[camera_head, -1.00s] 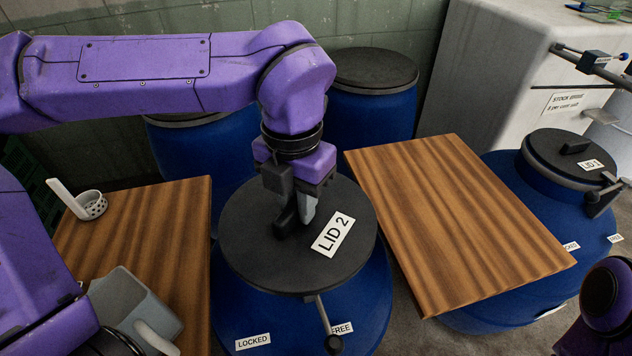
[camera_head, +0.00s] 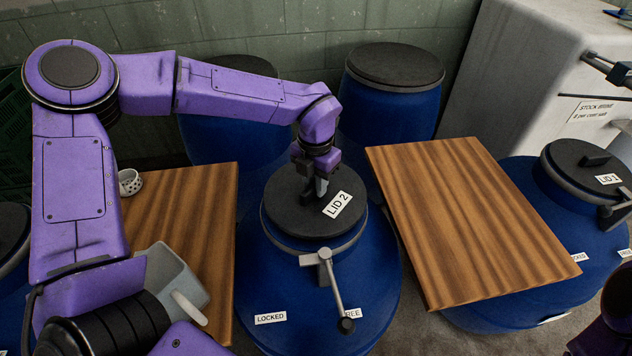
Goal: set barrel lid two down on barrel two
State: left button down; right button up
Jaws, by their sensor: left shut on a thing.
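Barrel lid two (camera_head: 290,208), a black disc labelled LID 2, lies over the mouth of barrel two (camera_head: 285,275), the blue barrel in the middle. It looks level, and the barrel's grey ring shows just below its edge; I cannot tell whether it is fully seated. My left gripper (camera_head: 318,192) points down and is shut on the lid's handle, which it mostly hides. A clamp lever (camera_head: 335,285) hangs on the barrel's front between the LOCKED and FREE labels, nearer FREE. Only a dark part of my right arm shows at the lower right edge; its gripper is out of view.
Wooden boards flank the barrel at left (camera_head: 215,240) and right (camera_head: 470,220). A grey scoop (camera_head: 172,280) and a white perforated cup (camera_head: 130,182) are on the left board. Another barrel with LID 1 (camera_head: 580,165) stands right; more lidded barrels (camera_head: 392,105) stand behind.

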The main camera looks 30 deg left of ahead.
aim_at(313, 184)
pick_arm(q)
jog(key=shift+s+f, duration=0.35)
jog(key=shift+s, duration=0.05)
jog(key=shift+s+r, duration=0.15)
jog(key=shift+s, duration=0.25)
jog(key=shift+w+d+f, duration=0.1)
jog(key=shift+w+f, duration=0.4)
jog(key=shift+f, duration=0.05)
jog(key=shift+s+f+b, duration=0.2)
jog(key=shift+s+b, duration=0.1)
jog(key=c, duration=1)
grip_release()
jog(key=shift+w, duration=0.1)
jog(key=shift+o, duration=0.2)
notch_tip(313, 184, up, 13)
jog(key=shift+b, duration=0.3)
jog(key=shift+r, duration=0.1)
